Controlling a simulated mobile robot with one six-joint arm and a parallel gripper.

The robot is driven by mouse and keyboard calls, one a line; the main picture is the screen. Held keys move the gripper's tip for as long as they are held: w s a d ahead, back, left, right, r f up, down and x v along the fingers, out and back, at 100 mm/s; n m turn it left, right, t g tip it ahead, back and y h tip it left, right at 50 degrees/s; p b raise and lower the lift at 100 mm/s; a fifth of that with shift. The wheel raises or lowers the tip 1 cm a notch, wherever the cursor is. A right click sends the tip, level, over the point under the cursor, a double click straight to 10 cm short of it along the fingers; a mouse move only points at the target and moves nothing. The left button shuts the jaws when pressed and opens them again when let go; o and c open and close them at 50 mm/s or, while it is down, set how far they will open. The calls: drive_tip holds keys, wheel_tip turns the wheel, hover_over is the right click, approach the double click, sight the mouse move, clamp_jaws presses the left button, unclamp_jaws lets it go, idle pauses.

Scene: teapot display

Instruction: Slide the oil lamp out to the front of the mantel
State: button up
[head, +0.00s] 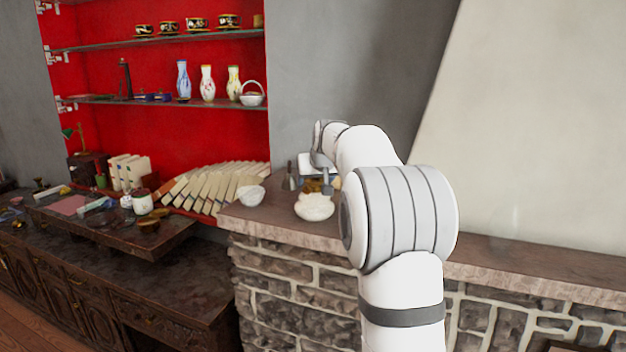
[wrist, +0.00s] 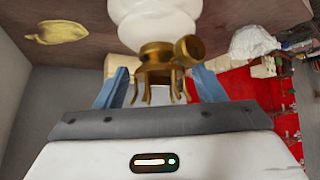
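The oil lamp has a white body (head: 314,206) and a brass burner with prongs (wrist: 157,52). It stands on the mantel (head: 492,262), close to the front edge in the head view. In the wrist view its white body (wrist: 152,22) is at the top centre. My gripper (wrist: 160,72) has its two blue fingers apart, one on each side of the burner. I cannot tell whether either finger touches the brass. In the head view my gripper (head: 327,182) is just above and behind the white body, and my arm hides part of the mantel.
A white bowl (head: 250,195) stands left of the lamp near the mantel's left end. A yellow item (wrist: 62,31) lies on the mantel in the wrist view. The mantel right of my arm is clear.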

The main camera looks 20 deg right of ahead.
drive_tip(key=shift+o, duration=1.3)
drive_tip(key=b+v, duration=0.1)
drive_tip(key=v, duration=0.6)
drive_tip(key=shift+s+r+b, duration=0.3)
drive_tip(key=shift+b, duration=0.05)
drive_tip(key=shift+a, duration=0.1)
drive_tip(key=s+a+f+g, duration=0.2)
drive_tip(key=s+a+f, duration=0.2)
drive_tip(key=s+f, duration=0.3)
drive_tip(key=s+a+f+n+g, duration=0.1)
drive_tip(key=s+a+f, duration=0.4)
drive_tip(key=s, duration=1.3)
drive_tip(key=s+a+f+g+y, duration=0.1)
drive_tip(key=s+a+f, duration=0.3)
drive_tip(key=s+f, duration=0.6)
drive_tip(key=s+g, duration=0.1)
drive_tip(key=s, duration=0.2)
drive_tip(key=shift+a+g, duration=0.4)
